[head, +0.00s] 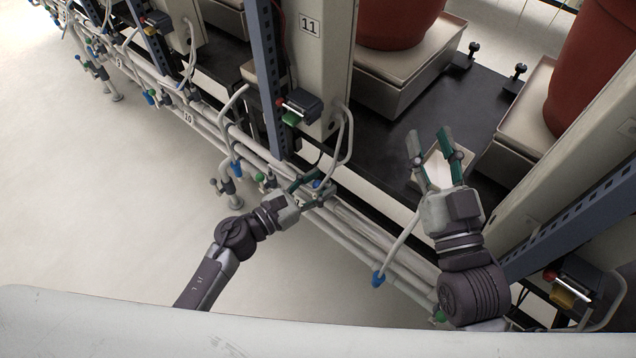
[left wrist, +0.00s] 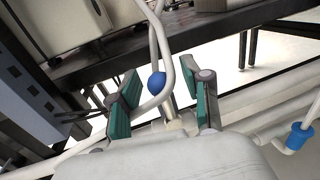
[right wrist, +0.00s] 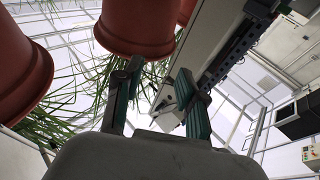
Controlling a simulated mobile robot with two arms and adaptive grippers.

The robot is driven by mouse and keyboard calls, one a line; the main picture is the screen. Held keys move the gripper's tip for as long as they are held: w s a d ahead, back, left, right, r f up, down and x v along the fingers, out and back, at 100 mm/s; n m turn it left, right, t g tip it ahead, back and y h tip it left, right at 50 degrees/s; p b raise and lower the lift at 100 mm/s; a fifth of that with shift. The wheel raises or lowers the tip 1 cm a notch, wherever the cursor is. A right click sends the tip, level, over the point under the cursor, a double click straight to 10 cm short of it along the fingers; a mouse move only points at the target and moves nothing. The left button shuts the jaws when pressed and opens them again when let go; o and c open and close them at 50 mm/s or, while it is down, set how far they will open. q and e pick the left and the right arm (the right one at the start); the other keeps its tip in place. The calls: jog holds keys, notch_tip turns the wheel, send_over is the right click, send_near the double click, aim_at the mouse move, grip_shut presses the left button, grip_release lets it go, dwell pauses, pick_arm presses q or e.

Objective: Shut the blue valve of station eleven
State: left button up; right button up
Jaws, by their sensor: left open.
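The station with the 11 sign (head: 309,25) is at the top centre of the head view. A blue valve knob (head: 317,184) shows small on the pipes below it. In the left wrist view the blue knob (left wrist: 157,82) is round and sits beside a bent grey hose, between the finger pads as seen there. My left gripper (head: 311,182) is open around that spot; I cannot tell whether a pad touches the knob. My right gripper (head: 430,143) is open, raised in front of the rack, with fingers apart in the right wrist view (right wrist: 158,92).
Pipes with blue and green fittings run along the rack's front. Another blue fitting (head: 378,279) hangs to the right of my left gripper. A control box (head: 302,106) sits above it. Red pots (head: 395,22) stand on scales behind. The pale floor (head: 110,190) at left is clear.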

pick_arm(q)
jog(key=shift+c, duration=0.2)
grip_shut()
pick_arm(e)
jog(key=shift+r, duration=0.1)
